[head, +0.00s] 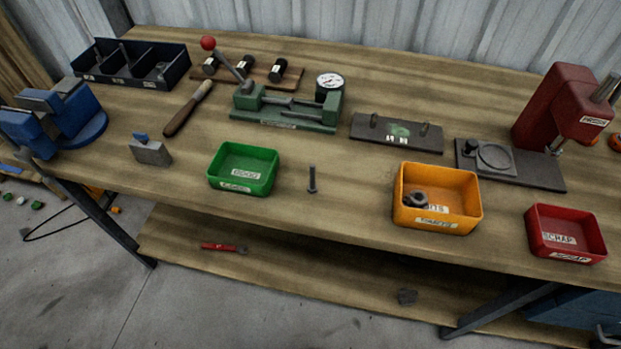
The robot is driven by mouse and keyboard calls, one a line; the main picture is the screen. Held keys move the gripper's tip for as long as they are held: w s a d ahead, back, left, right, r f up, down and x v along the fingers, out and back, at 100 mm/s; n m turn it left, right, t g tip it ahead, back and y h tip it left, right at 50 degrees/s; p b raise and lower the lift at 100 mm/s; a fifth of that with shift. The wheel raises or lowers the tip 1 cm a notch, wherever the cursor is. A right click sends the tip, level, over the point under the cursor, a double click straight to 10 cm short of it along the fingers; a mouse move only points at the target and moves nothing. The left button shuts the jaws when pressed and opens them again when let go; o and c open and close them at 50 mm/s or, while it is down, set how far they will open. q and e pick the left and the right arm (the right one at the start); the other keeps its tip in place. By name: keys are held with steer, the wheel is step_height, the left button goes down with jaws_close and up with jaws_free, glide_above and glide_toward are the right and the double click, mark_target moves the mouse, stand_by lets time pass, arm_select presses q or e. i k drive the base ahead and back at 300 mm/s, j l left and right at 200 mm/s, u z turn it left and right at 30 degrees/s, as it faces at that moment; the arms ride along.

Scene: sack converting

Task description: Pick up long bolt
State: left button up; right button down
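One long bolt (312,180) is in the head view, dark grey, near the front middle of the wooden workbench (350,208). It is between the green bin and the orange bin, apart from both. Its thicker end points to the front edge. Nothing covers it. Neither of my grippers shows in the head view.
A green bin (243,188) stands left of the bolt. An orange bin (437,221) holding a dark nut (415,199) and a red scrap bin (565,256) stand right. Behind are a green fixture (297,127) with a red-knobbed lever and a dark plate (397,146). Bench around the bolt is clear.

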mark_target(312, 188)
steer(key=k+l+u, duration=0.55)
steer(key=k+u, duration=0.15)
steer(key=k, duration=0.2)
